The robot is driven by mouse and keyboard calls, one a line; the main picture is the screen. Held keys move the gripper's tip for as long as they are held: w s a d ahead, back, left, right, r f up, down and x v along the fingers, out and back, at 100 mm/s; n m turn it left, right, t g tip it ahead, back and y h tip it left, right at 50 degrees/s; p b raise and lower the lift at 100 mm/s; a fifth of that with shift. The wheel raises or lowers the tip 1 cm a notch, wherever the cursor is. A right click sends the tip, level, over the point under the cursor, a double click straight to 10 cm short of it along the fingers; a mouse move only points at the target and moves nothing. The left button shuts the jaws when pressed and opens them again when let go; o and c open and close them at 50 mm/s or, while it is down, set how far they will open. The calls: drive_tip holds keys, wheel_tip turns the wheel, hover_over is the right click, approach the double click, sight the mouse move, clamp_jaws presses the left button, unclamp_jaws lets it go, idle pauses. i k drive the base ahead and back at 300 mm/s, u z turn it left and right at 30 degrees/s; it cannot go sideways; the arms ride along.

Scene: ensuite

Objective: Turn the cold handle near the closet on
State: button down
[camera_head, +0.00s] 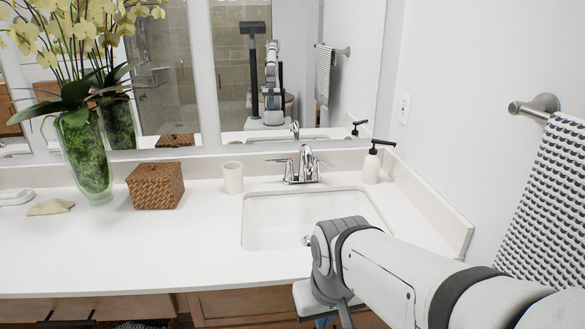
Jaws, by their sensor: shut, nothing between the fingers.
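A chrome faucet (303,168) stands behind the white sink basin (275,222). It has a central spout and a lever handle on each side. The left handle (281,160) shows a small reddish mark. The right handle (322,162) points out to the right. No water stream shows at the spout. My arm comes in from the lower right, and its wrist is over the front right of the sink, apart from the faucet and nearer the camera. My gripper's fingers are not visible; the wrist runs down to the bottom edge of the picture.
A white soap dispenser (372,165) stands right of the faucet, a white cup (232,177) left. A woven box (156,186) and glass vase (85,160) stand farther left. A towel (550,195) hangs at right. The mirror (235,60) is behind. The front-left counter is clear.

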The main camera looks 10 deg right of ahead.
sight(316, 160)
drive_tip(key=z, duration=2.15)
drive_tip(key=k, duration=0.9)
drive_tip(key=u, duration=1.3)
drive_tip(key=i, duration=1)
